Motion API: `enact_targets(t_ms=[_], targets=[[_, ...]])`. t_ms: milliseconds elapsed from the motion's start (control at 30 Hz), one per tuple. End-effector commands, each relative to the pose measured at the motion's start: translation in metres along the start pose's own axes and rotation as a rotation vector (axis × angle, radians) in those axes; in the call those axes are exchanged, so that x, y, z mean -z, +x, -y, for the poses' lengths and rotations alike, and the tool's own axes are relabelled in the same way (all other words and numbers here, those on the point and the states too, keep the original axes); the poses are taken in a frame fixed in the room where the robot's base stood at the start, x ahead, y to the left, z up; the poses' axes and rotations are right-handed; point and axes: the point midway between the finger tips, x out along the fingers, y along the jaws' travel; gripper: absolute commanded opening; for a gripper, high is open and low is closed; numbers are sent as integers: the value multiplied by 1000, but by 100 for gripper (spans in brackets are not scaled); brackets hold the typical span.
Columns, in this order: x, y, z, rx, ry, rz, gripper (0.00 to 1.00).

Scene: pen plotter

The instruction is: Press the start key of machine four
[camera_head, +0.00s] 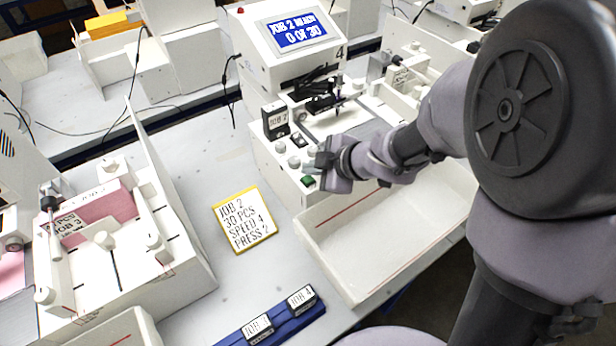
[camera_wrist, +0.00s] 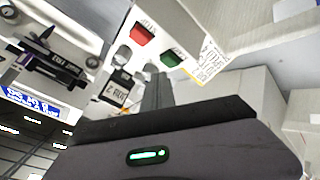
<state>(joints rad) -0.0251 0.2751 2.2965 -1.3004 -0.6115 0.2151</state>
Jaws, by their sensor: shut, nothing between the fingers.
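Machine four (camera_head: 262,45) is a white plotter marked 4. Its blue screen (camera_head: 293,34) reads "JOB 2 READY 0 OF 30". A green key (camera_head: 308,181) sits at the front of its panel, and shows in the wrist view (camera_wrist: 172,57) beside a red key (camera_wrist: 142,34). The red key is not clearly visible in the head view. My gripper (camera_head: 322,160) is shut and empty, close to the green key in the head view. In the wrist view its fingers (camera_wrist: 157,82) point toward the panel near both keys; a gap to the green key shows.
A JOB 2 cartridge (camera_head: 276,120) stands in the machine beside several round knobs. A yellow-edged card (camera_head: 244,219) lies on the table. A white tray (camera_head: 350,270) is in front of the machine. A blue rack (camera_head: 283,323) holds cartridges. Another plotter (camera_head: 190,270) stands left.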

Motion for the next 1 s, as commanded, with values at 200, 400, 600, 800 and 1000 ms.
enact_targets(t_ms=[200,400,600,800,1000], targets=[[-3,5,4,1,1,0,0],[-4,6,4,0,0,0,0],[-4,6,4,0,0,0,0],[-6,8,6,0,0,0,0],[-7,9,7,0,0,0,0]])
